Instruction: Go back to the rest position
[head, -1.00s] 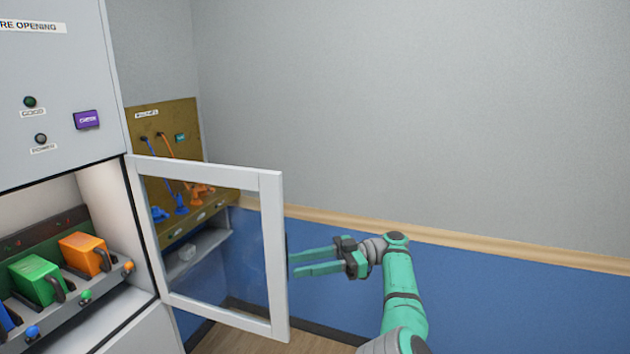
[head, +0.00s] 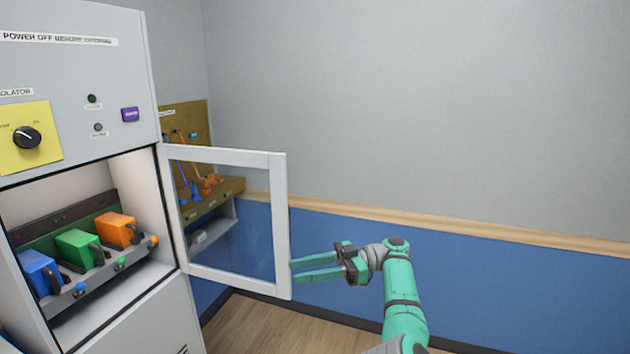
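My gripper (head: 293,270) is green with two long fingers pointing left. The fingers are parted with nothing between them. The fingertips are right beside the free edge of the open glass door (head: 288,225); I cannot tell whether they touch it. My green arm (head: 400,300) rises from the bottom of the head view, bent at the top toward the gripper.
The grey cabinet (head: 75,130) stands open at left, holding blue (head: 38,270), green (head: 77,248) and orange (head: 116,229) modules. A yellow panel (head: 30,137) carries a black knob. A brown tool board (head: 190,125) hangs behind the door. The right side is clear up to the wall.

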